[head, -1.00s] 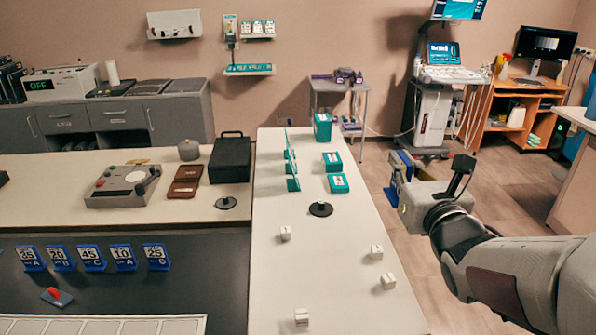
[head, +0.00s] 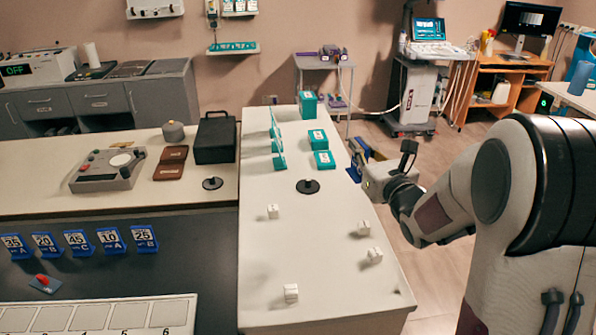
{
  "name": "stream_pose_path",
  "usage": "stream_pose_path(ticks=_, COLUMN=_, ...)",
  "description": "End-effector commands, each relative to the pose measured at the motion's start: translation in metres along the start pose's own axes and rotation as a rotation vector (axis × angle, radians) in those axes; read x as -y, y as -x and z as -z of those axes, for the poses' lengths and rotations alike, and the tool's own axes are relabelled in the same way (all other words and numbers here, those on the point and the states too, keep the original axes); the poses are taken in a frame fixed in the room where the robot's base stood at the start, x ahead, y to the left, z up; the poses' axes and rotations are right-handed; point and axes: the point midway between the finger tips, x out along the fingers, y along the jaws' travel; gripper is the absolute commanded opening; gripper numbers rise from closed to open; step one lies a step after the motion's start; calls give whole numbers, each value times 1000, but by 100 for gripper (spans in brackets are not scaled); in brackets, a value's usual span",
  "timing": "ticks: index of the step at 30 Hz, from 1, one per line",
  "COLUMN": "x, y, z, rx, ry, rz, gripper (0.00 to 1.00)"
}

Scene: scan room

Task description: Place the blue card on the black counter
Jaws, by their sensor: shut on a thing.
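My gripper (head: 358,160) is at the right edge of the white counter, over the floor side, with its fingers toward the left. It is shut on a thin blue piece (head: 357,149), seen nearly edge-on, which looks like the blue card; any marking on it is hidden. The black counter (head: 212,275) is the dark surface at the lower left, well away from my gripper. Several blue number cards (head: 77,243) stand in a row on it. A small blue plate with a red top (head: 44,283) lies in front of them.
The white counter (head: 330,240) between my gripper and the black counter bears several small white blocks (head: 291,292), a black disc (head: 308,186) and teal boxes (head: 317,139). A numbered white tray (head: 100,315) fills the front left. A black case (head: 215,140) stands behind.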

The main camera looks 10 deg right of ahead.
Motion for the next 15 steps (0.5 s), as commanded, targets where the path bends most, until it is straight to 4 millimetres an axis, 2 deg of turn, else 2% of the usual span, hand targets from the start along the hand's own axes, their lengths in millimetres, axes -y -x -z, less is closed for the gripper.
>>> stream_pose_path(ticks=15, x=-10, y=-65, z=53, rx=-1, ry=-1, rz=-130, gripper=0)
